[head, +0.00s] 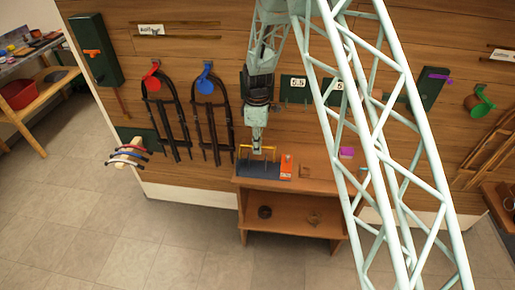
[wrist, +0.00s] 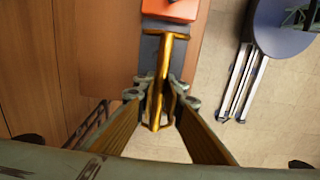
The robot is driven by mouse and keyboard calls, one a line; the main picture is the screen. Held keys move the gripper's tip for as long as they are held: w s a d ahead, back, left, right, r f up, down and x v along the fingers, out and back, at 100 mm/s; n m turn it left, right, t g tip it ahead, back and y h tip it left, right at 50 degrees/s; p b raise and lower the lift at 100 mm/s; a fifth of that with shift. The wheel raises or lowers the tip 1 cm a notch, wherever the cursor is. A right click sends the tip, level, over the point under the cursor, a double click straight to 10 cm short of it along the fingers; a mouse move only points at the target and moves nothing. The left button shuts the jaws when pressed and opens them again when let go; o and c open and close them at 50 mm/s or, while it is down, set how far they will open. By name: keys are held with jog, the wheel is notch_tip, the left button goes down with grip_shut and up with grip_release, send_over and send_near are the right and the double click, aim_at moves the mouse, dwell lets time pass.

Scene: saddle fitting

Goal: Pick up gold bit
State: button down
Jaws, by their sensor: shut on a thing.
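The gold bit (wrist: 166,50) is a thin golden bar with a crosspiece at its far end. In the wrist view it runs between the fingers of my gripper (wrist: 162,88), which are shut on it from both sides. I cannot tell whether the bit touches the mat.
An orange box (head: 287,166) stands right of the mat on the wooden bench (head: 318,183). A purple block (head: 347,153) lies further right. Black bridles with a red disc (head: 152,80) and a blue disc (head: 205,82) hang on the wall. A round blue-grey stool (wrist: 285,25) stands on the floor.

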jog(key=shift+r, duration=0.8)
jog(key=shift+s, duration=0.15)
jog(key=s+r, duration=0.2)
jog(key=s, duration=0.4)
jog(key=shift+s+a+b, duration=0.3)
jog(key=shift+a+b, duration=0.05)
jog(key=shift+a, duration=0.05)
dwell(1.3)
dwell(0.4)
